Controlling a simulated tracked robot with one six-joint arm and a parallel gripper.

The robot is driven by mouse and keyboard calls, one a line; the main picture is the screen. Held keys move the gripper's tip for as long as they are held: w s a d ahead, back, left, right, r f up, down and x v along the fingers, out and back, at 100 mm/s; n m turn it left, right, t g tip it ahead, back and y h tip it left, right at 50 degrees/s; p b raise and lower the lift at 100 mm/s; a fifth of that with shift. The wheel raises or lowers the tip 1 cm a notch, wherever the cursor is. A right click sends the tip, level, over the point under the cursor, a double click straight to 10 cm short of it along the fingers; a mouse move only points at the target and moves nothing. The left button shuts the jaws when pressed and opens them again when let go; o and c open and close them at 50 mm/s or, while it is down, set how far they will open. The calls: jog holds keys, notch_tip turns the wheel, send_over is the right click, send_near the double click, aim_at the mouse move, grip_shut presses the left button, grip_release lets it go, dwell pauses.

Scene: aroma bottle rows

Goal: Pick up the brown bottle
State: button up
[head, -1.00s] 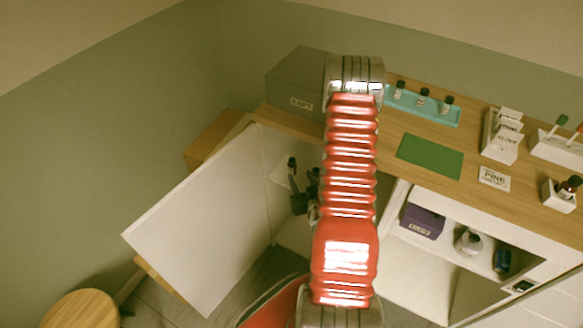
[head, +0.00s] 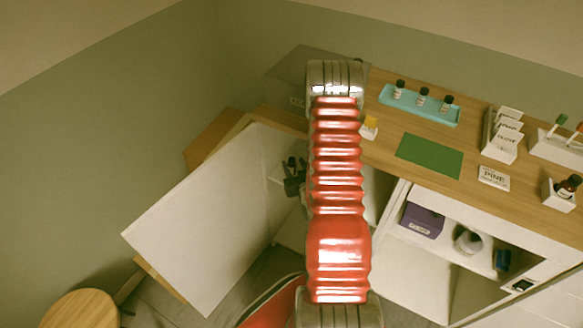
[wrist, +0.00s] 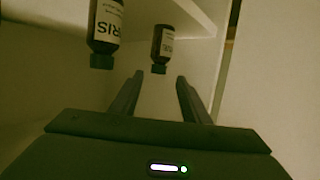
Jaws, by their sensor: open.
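Two dark brown bottles with white labels show in the wrist view. The nearer bottle (wrist: 104,28), its label partly reading "RIS", is at upper left and cut by the frame edge. The other bottle (wrist: 162,45) is smaller in the picture, and lies beyond and between my fingertips. Both appear with their dark caps downward in this view. My gripper (wrist: 160,77) is open and empty, its two fingers pointing toward the farther bottle without visibly touching it. In the head view my gripper (head: 294,168) is inside the open cabinet, partly hidden by my arm.
The cabinet's white door (head: 200,225) stands open at left. A pale shelf edge (wrist: 195,15) shows near the bottles. On the counter are a teal tray (head: 452,119) with three small dark bottles, a green mat (head: 430,156), and a dark bottle (head: 568,187) in a white holder at right.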

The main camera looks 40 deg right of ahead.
aim_at(293, 161)
jog(key=shift+w, duration=0.1)
jog(key=shift+f+x, duration=0.15)
jog(key=shift+x, duration=1.1)
jog(key=shift+f+x, duration=0.1)
jog(key=shift+x, duration=1.15)
jog(key=shift+d, duration=0.2)
jog(key=shift+c, duration=0.4)
grip_shut()
